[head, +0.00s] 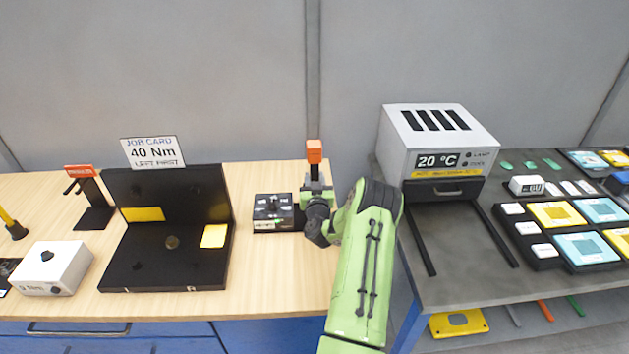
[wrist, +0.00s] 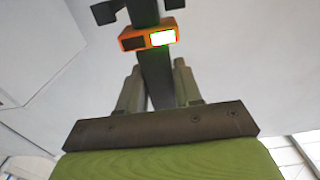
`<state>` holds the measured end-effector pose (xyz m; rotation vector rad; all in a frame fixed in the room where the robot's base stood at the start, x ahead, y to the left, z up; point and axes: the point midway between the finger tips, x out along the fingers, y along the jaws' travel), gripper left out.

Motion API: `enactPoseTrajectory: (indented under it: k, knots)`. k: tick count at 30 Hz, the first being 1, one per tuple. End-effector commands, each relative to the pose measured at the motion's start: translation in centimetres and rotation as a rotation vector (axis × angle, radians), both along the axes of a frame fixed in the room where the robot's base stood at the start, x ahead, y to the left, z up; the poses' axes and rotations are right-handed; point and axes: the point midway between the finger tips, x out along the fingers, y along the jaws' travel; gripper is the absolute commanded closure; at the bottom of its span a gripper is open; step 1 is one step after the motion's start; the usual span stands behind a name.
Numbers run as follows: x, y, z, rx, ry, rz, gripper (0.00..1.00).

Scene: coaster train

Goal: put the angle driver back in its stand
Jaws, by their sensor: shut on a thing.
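The angle driver (head: 314,152) shows its orange part above my gripper (head: 316,185) in the head view. In the wrist view, my gripper (wrist: 158,80) is shut on the dark shaft of the angle driver (wrist: 155,92). An orange collar with a lit white-green window sits past the fingertips, with a black crosspiece beyond it. The tool is held above the wooden bench near its right edge; its lower part is hidden by my arm. A black stand (head: 95,200) with a red label on top and short prongs stands at the far left of the bench, empty.
A black angled fixture (head: 170,275) with yellow pads and a job card (head: 153,152) stands mid-bench. A small black box (head: 272,222) is just left of my gripper. A white box (head: 55,268) stands front left. A grey oven (head: 437,140) stands right.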

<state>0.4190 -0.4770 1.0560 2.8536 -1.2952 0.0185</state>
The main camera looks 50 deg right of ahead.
Motion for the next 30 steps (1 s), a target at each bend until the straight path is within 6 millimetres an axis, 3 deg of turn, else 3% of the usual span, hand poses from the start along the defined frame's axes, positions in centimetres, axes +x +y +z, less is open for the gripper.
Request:
enactPoseTrajectory:
  k: [30]
  knots:
    - [0.04,-0.08,-0.5,-0.006,-0.007,-0.002,1.0]
